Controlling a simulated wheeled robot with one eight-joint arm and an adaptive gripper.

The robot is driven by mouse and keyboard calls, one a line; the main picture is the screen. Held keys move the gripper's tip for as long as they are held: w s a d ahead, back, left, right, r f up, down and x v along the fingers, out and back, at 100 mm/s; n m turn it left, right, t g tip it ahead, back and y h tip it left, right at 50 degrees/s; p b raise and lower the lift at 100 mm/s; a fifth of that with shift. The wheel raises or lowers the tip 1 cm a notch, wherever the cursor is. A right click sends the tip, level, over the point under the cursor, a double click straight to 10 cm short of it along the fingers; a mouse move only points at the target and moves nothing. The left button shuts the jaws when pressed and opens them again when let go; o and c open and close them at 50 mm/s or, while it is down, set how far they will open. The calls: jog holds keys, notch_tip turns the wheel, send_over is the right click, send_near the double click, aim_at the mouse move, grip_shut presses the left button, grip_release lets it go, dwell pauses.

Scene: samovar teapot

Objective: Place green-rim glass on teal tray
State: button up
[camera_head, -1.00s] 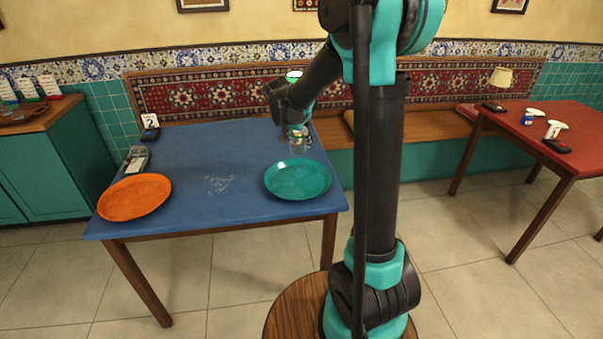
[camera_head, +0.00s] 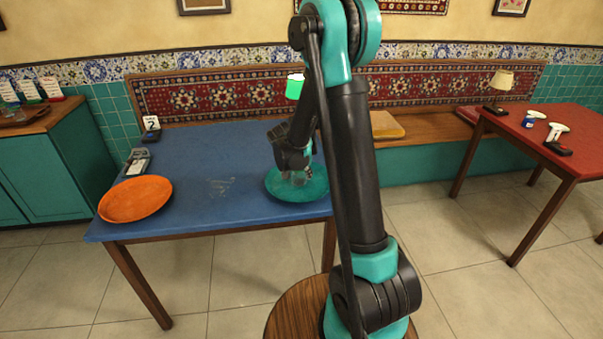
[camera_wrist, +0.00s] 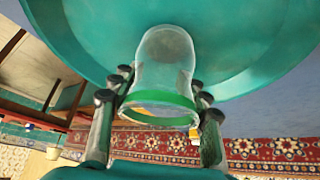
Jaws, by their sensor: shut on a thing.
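The green-rim glass (camera_wrist: 163,65) is clear, with a green band around its rim. My gripper (camera_wrist: 160,84) is shut on it, with fingers on both sides. In the wrist view the green rim is toward the camera and the base toward the teal tray. The teal tray (camera_head: 314,190) lies at the right end of the blue table, and it also fills the top of the wrist view (camera_wrist: 85,25). In the head view my gripper (camera_head: 298,178) and the glass are over the tray's middle. I cannot tell whether the glass touches the tray.
An orange tray (camera_head: 135,199) lies at the left of the blue table (camera_head: 215,170). A grey device (camera_head: 137,162) and a number 2 sign (camera_head: 151,128) stand behind it. The table's middle is clear. A red table (camera_head: 565,150) stands far right.

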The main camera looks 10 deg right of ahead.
jog(key=o, duration=1.3)
jog(key=shift+c, duration=0.2)
jog(key=v, duration=1.2)
jog(key=s+d+f+n+y, duration=0.1)
jog(key=s+d+f+n, duration=0.1)
jog(key=s, duration=0.6)
jog(key=s+d+f+n+y, duration=0.1)
jog(key=s+d+f+n, duration=0.1)
jog(key=s, duration=0.7)
jog(key=s+d+f+n+y, duration=0.1)
jog(key=s+d+f+n, duration=0.1)
jog(key=s, duration=0.7)
jog(key=shift+d+n+y, duration=0.4)
jog(key=shift+d+n, duration=0.1)
jog(key=shift+n, duration=0.4)
jog(key=shift+s, duration=0.1)
